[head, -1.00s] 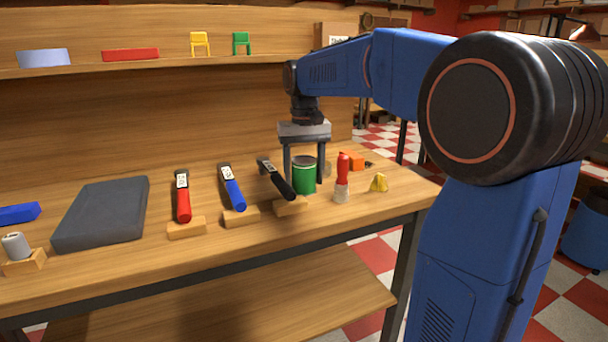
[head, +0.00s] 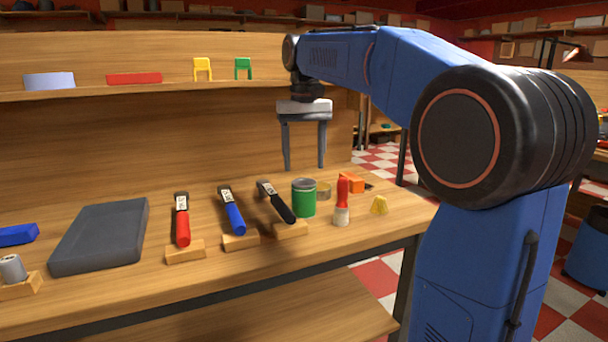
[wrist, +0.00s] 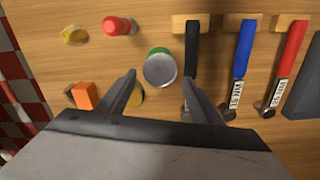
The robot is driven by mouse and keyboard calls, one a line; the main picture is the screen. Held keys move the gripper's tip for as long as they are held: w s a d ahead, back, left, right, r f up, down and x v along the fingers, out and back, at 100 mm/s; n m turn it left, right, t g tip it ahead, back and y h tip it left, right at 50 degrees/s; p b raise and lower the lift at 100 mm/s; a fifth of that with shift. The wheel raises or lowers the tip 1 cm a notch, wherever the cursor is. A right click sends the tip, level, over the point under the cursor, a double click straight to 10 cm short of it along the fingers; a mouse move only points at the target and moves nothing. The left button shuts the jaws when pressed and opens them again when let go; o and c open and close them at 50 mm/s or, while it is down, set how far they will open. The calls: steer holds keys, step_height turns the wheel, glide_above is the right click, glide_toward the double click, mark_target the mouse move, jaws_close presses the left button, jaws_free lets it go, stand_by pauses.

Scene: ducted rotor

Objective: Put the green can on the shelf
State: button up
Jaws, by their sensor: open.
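The fingers also show in the wrist view (wrist: 158,78). The shelf (head: 145,91) runs along the back panel above the bench. It bears a pale blue block, a red block, a yellow chair-like piece and a green one.

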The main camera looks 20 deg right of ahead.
steer(key=shift+r, duration=0.6)
steer(key=shift+s+f, duration=0.15)
steer(key=shift+s, duration=0.2)
steer(key=s+f, duration=0.3)
steer(key=s, duration=0.2)
steer(key=s+a+f+t, duration=0.1)
steer(key=s+f, duration=0.2)
steer(key=s, duration=0.2)
steer(key=s+f+n+t, duration=0.1)
steer(key=s+f, duration=0.2)
steer(key=s, duration=0.3)
steer(key=shift+a+f, duration=0.2)
steer(key=shift+f, duration=0.2)
steer(key=shift+o, duration=0.3)
steer(key=s+f+n+t, duration=0.1)
steer(key=s+f+t, duration=0.1)
steer(key=s+f, duration=1.1)
step_height(320, 180, down, 3)
steer(key=shift+s+a+r+t, duration=0.15)
steer(key=shift+s+a+t, duration=0.05)
steer(key=shift+a+t, duration=0.1)
steer(key=o, duration=0.3)
steer(key=shift+s+f, duration=0.15)
steer(key=shift+f, duration=0.15)
